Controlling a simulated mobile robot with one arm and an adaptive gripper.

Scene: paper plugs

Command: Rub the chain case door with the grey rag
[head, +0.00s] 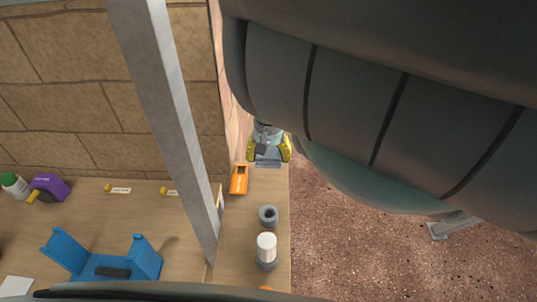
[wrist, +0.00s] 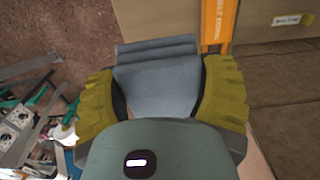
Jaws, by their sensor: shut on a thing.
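My gripper (head: 268,146) has yellow fingers and is at the far end of the wooden bench, by the stone wall. It is shut on the grey rag (head: 267,162). In the wrist view the folded blue-grey rag (wrist: 158,62) sits between the two yellow fingers of the gripper (wrist: 162,80) and sticks out past them.
An orange labelled piece (head: 239,180) lies close left of my gripper. A grey ring (head: 268,215) and a white-topped cylinder (head: 267,247) stand nearer. A grey post (head: 170,110) rises left. A blue holder (head: 105,262) and purple item (head: 50,186) are further left.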

